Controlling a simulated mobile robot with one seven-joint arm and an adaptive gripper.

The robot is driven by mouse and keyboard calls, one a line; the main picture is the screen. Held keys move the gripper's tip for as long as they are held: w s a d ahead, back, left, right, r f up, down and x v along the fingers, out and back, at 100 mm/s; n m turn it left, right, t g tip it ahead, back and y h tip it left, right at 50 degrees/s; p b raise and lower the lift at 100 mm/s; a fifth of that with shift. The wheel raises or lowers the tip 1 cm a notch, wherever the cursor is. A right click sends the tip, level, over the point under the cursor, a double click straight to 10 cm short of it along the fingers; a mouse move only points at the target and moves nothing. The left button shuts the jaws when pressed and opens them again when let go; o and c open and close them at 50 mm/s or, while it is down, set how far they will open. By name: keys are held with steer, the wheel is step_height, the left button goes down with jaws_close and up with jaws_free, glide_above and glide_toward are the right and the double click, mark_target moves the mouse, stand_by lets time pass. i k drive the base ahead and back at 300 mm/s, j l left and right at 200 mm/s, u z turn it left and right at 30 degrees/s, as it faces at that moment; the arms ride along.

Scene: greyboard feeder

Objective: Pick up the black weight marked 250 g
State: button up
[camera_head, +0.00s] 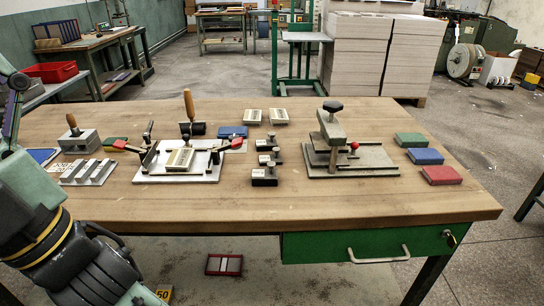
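My arm shows at the lower left, in front of the bench's left end. My gripper's fingertips are not in view.
Left of the weights is a clamping fixture (148,177) with red-tipped handles; right is a press on a plate (376,171). Green, blue and red blocks (441,175) lie at right. Two pale blocks (278,116) sit behind. The wooden bench (330,207) is clear in front.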

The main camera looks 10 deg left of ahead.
mark_target(264, 159)
steer(key=i+j+u, duration=0.25)
steer(key=j+u, duration=0.2)
steer(key=i+j+u, duration=0.3)
steer(key=u, duration=0.15)
steer(key=j, duration=0.1)
